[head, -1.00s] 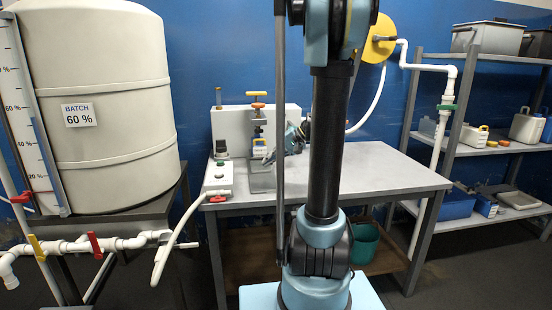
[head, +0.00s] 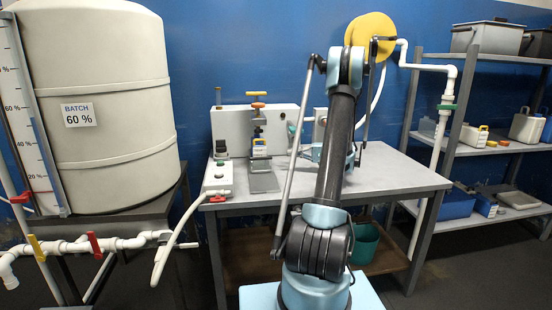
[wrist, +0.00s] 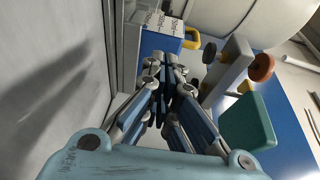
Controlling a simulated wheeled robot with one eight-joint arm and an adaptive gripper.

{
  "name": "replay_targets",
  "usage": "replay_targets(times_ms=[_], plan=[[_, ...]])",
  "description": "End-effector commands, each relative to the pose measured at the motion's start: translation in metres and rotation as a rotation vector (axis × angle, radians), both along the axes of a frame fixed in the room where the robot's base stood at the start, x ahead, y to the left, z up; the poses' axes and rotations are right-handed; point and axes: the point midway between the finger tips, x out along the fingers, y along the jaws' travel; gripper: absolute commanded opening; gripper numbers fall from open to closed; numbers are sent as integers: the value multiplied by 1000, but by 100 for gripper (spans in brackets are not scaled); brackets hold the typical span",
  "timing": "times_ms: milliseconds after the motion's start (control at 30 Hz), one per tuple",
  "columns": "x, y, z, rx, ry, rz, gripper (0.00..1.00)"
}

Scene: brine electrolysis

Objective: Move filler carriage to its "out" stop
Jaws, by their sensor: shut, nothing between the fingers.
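The filler (head: 258,128) stands on the bench against a pale box, with a yellow knob on top and an orange knob below. A white bottle with a blue label (head: 259,150) sits at its front above a grey plate (head: 263,182). I cannot tell which part is the carriage or where its "out" stop is. In the wrist view my gripper (wrist: 166,70) is shut and empty, pointing toward the blue-labelled item (wrist: 157,42) and its yellow part (wrist: 193,38). They look apart. The orange knob (wrist: 262,67) is to the right. In the head view my arm hides the gripper.
A green part (wrist: 250,125) is close on the right of my gripper. A control box with buttons (head: 218,179) stands at the bench's left end. The grey bench top (head: 385,175) is clear at right. A large tank (head: 95,140) is at left, shelves (head: 485,150) at right.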

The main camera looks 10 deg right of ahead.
Motion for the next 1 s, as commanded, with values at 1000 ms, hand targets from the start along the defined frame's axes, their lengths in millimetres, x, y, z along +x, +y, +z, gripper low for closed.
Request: replay_targets(times_ms=[1000], plan=[[19,82,-8,40,-21,-4,0]])
